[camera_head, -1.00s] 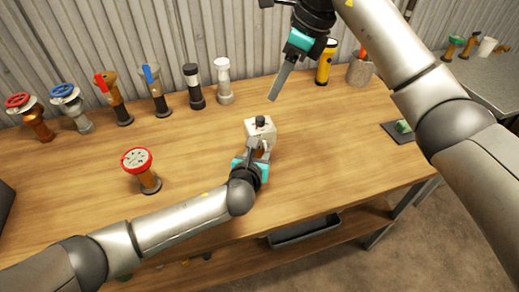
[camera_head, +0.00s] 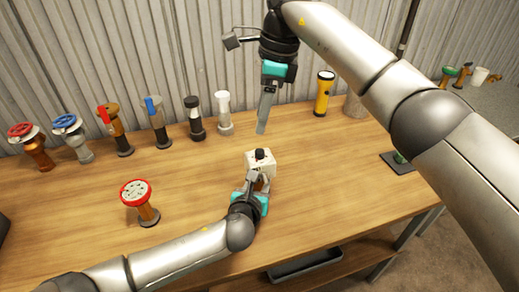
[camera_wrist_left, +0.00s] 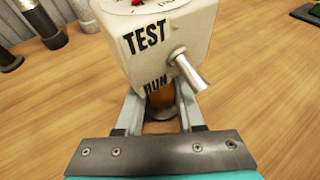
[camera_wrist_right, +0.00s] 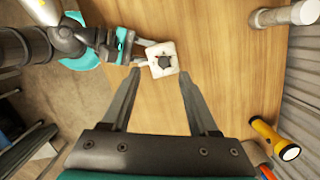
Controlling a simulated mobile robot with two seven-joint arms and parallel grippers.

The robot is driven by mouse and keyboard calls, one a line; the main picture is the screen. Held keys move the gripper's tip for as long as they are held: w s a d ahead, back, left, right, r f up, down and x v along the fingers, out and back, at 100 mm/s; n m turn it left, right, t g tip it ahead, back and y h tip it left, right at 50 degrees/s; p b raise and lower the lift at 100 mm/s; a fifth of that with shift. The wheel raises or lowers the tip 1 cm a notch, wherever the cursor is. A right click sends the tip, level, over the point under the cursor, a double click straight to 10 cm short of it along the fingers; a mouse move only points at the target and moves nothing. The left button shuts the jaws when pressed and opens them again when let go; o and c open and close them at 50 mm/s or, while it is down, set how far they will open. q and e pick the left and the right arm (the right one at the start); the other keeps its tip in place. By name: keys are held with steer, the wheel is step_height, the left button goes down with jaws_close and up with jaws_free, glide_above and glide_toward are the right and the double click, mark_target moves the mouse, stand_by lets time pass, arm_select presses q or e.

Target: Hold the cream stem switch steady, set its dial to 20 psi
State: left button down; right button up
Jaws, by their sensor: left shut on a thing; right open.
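The cream stem switch (camera_head: 262,160) stands upright on the wooden table, a boxy head on a brown stem. Its dark dial knob (camera_head: 260,153) is on top; the knob also shows in the right wrist view (camera_wrist_right: 164,61). In the left wrist view the head (camera_wrist_left: 160,45) carries the words TEST and RUN and a metal lever (camera_wrist_left: 188,70). My left gripper (camera_head: 256,182) is shut on the stem below the head, which shows between its fingers (camera_wrist_left: 160,105). My right gripper (camera_head: 262,130) is open and empty, pointing down above and behind the switch. The dial's markings are too small to read.
Several valve-like stems line the back, including a red-wheeled one (camera_head: 32,148) and a blue-wheeled one (camera_head: 72,138). A red-topped stem (camera_head: 140,203) stands front left. A yellow flashlight (camera_head: 323,94) stands at the back right. A dark pad (camera_head: 397,162) lies at the right. Table between is clear.

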mark_target(260, 151)
steer(key=f+n, duration=0.1)
steer(key=f, duration=0.2)
steer(key=f+n+h, duration=0.1)
steer(key=f, duration=0.2)
steer(key=w+f+h, duration=0.1)
steer(key=f, duration=0.2)
steer(key=shift+a+f+n, duration=0.3)
steer(key=shift+n, duration=0.1)
jaws_close()
stand_by(0.5)
